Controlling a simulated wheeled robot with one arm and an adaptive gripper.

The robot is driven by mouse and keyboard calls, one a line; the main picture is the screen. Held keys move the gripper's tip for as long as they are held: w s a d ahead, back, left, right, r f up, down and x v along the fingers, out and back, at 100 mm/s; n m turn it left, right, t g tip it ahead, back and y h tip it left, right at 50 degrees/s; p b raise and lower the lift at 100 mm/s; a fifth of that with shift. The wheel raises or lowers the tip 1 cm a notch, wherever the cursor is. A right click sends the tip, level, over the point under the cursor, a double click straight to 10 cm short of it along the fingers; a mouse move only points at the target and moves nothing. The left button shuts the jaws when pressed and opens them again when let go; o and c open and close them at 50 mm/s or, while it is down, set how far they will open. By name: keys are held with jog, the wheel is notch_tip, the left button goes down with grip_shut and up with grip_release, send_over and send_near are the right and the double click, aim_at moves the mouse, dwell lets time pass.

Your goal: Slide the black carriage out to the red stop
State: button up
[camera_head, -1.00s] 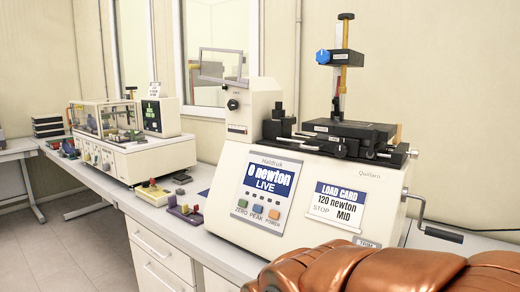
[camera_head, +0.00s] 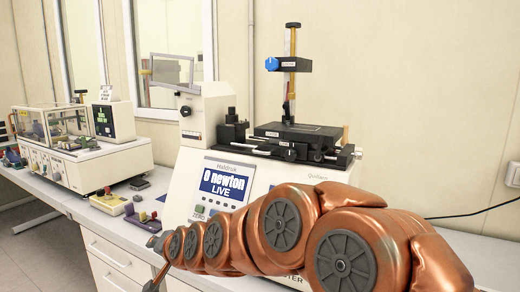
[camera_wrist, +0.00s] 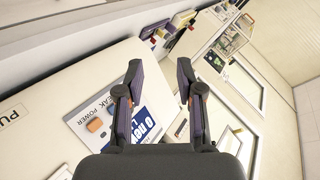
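The black carriage (camera_head: 295,134) looks like the flat dark platform on a slide on top of the white testing machine (camera_head: 195,166). A labelled black block sits at its front edge. I cannot make out a red stop for certain. My gripper (camera_wrist: 160,76) is open and empty in the wrist view, its two dark fingers spread in front of the machine's face with the display and buttons. In the head view my gripper (camera_head: 156,250) is small and partly cut off at the lower left end of my copper arm, below and left of the carriage.
A blue-knobbed post (camera_head: 290,65) stands behind the carriage. A clear-covered tester (camera_head: 80,150) stands to the left on the bench. My arm hides the machine's lower front, including the load card and crank.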

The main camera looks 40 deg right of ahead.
jog(key=w+d+r+m+t+h, duration=0.2)
jog(key=w+d+r+m+h, duration=0.15)
jog(key=d+r, duration=0.35)
jog(key=m+g+h+p, duration=0.1)
jog(key=m+h+p, duration=0.2)
jog(key=m+h, duration=0.95)
send_near(261, 153)
jog(key=w+d+r+y, duration=0.1)
jog(key=w+d, duration=0.1)
jog(key=shift+m+g, duration=0.3)
jog(key=shift+g, duration=0.1)
jog(key=p+x, duration=0.1)
jog(key=x, duration=0.2)
jog(key=p+x, duration=0.1)
jog(key=x, duration=0.2)
jog(key=shift+w+d+r, duration=0.2)
jog(key=shift+d+r, duration=0.1)
jog(key=shift+w+d+p, duration=0.4)
jog(key=shift+p, duration=0.05)
jog(key=shift+c, duration=0.4)
grip_shut()
